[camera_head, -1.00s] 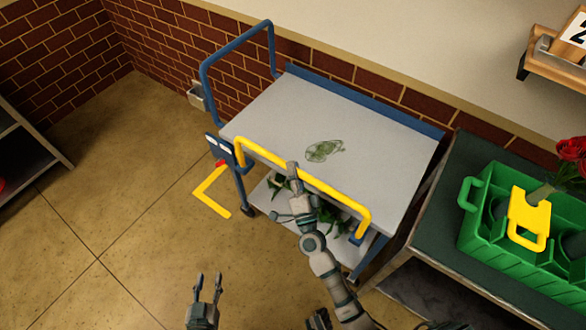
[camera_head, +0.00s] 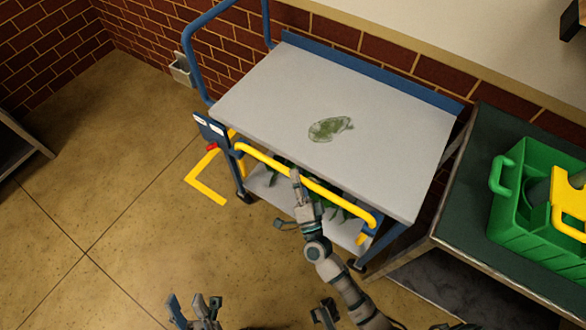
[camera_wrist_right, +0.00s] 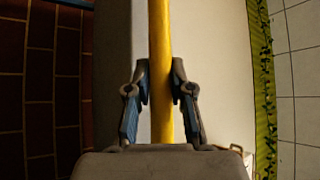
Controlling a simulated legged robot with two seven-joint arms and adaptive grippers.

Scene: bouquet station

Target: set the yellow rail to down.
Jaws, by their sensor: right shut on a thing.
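The yellow rail (camera_head: 330,194) runs along the front side of the blue-framed cart (camera_head: 440,100), now slightly below the edge of its grey top. My right gripper (camera_head: 296,178) is shut on the rail near its middle. In the right wrist view the rail (camera_wrist_right: 160,40) passes between the two fingers of my right gripper (camera_wrist_right: 160,88). My left gripper (camera_head: 195,302) is open and empty above the floor at the bottom of the head view, away from the cart. A blue plate (camera_head: 208,128) with white labels and a red part (camera_head: 212,147) sits at the rail's left end.
A green wrapped-looking patch (camera_head: 330,129) lies on the cart top. Green leaves show on the lower shelf, partly hidden by the rail and my arm. A green crate (camera_head: 525,235) stands on a dark table at right. A yellow angle (camera_head: 205,190) marks the floor.

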